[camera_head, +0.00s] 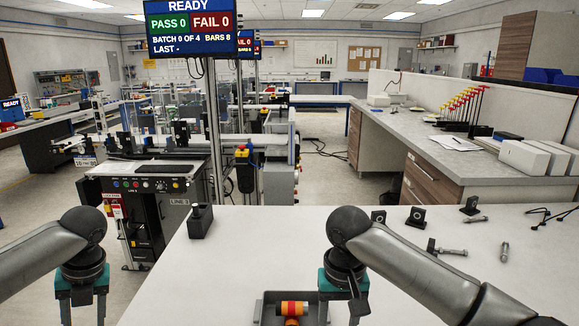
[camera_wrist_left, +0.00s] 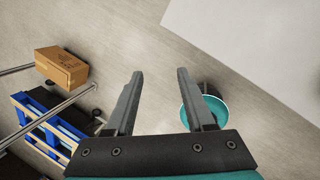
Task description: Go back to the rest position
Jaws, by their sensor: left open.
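My left gripper (camera_head: 84,314) hangs fingers-down at the lower left of the head view, left of the white table and over the floor. In the left wrist view its two fingers (camera_wrist_left: 157,75) stand wide apart with only floor between them. My right gripper (camera_head: 341,314) points down over the front of the white table, just right of a small dark tray (camera_head: 263,301). Its fingers look apart, with nothing seen between them; their lowest ends are near the picture's bottom edge. An orange, red and yellow part (camera_head: 291,308) lies in the tray.
The white table (camera_head: 250,240) carries a black block (camera_head: 201,221), black brackets (camera_head: 416,217) and loose bolts (camera_head: 504,251). A status screen (camera_head: 191,29) stands ahead. The left wrist view shows a cardboard box (camera_wrist_left: 62,67), a blue pallet (camera_wrist_left: 45,125) and a teal round bin (camera_wrist_left: 208,108) below.

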